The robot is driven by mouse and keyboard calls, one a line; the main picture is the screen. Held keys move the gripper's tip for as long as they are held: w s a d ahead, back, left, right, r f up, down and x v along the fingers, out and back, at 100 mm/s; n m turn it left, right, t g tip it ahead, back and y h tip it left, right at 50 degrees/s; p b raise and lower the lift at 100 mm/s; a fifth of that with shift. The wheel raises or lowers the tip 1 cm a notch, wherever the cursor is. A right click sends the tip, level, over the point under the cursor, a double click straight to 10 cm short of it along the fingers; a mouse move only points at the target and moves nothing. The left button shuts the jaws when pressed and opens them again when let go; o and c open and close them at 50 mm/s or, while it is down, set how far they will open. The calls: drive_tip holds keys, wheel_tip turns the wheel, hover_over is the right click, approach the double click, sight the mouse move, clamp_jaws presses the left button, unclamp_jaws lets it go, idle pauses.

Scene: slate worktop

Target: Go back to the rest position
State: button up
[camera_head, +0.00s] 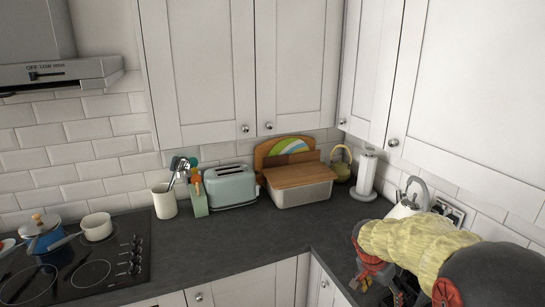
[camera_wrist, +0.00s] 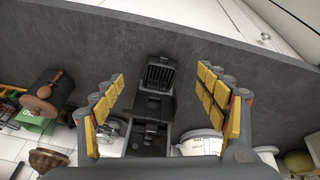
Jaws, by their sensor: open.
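My gripper (camera_wrist: 163,76) is open in the wrist view, its yellow-padded fingers spread wide apart with nothing held. A black appliance-like object with a slotted part (camera_wrist: 158,75) shows in the gap between the fingers; I cannot tell how far below it is. In the head view my arm, with a yellow sleeve, reaches in at the lower right over the right-hand counter. My gripper's end is partly cut off and crowded there, so its fingers are hard to make out.
A white kettle (camera_head: 408,205) and a paper towel holder (camera_head: 366,176) stand close behind my arm. A bread box (camera_head: 300,191), toaster (camera_head: 231,188) and utensil crock (camera_head: 164,202) line the back wall. The hob (camera_head: 75,272) is at left. The middle worktop (camera_head: 240,240) is clear.

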drive_tip(key=s+a+r+n+t+y, duration=0.1)
drive_tip(key=s+a+r+n, duration=0.2)
drive_tip(key=s, duration=0.6)
drive_tip(key=s+a+r+n+t+y, duration=0.1)
drive_tip(key=s+a+r+n+t, duration=0.1)
drive_tip(key=s+a+r+n, duration=0.2)
drive_tip(key=s+a+r+n+t+y, duration=0.1)
drive_tip(key=s+a+r+n, duration=0.3)
drive_tip(key=s+a+r, duration=0.4)
drive_tip(key=s+a+y, duration=0.1)
drive_tip(key=s, duration=0.5)
drive_tip(key=shift+a+r, duration=0.15)
drive_tip(key=shift+r, duration=0.25)
drive_tip(key=shift+c, duration=0.4)
